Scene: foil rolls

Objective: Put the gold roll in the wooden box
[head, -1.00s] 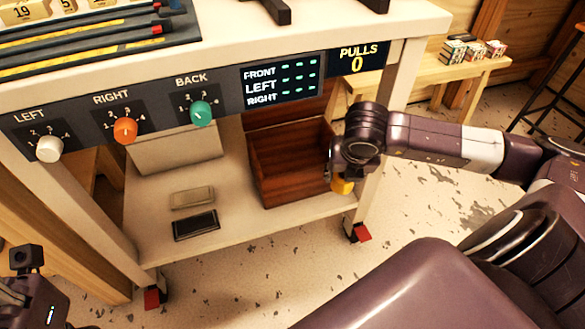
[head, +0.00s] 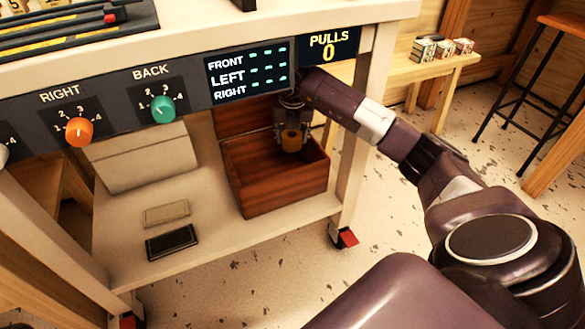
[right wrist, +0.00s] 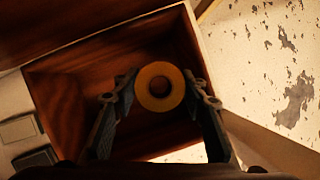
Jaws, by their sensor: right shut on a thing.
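The gold roll (head: 292,140) is held in my right gripper (head: 292,132), over the wooden box. In the right wrist view the roll (right wrist: 160,68) shows end-on as a gold ring with a dark centre hole, between the two fingers of my right gripper (right wrist: 160,95). The open wooden box (head: 285,195) stands on the lower shelf of the cart, its lid raised at the back. It also shows in the right wrist view (right wrist: 70,100), below the roll. I cannot tell whether the roll is below the box rim. My left gripper is not in view.
Two small flat blocks, one light (head: 167,213) and one dark (head: 171,242), lie left of the box on the shelf (head: 120,190). A cart leg (head: 352,160) stands to the right. The panel with knobs (head: 163,109) hangs above the box.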

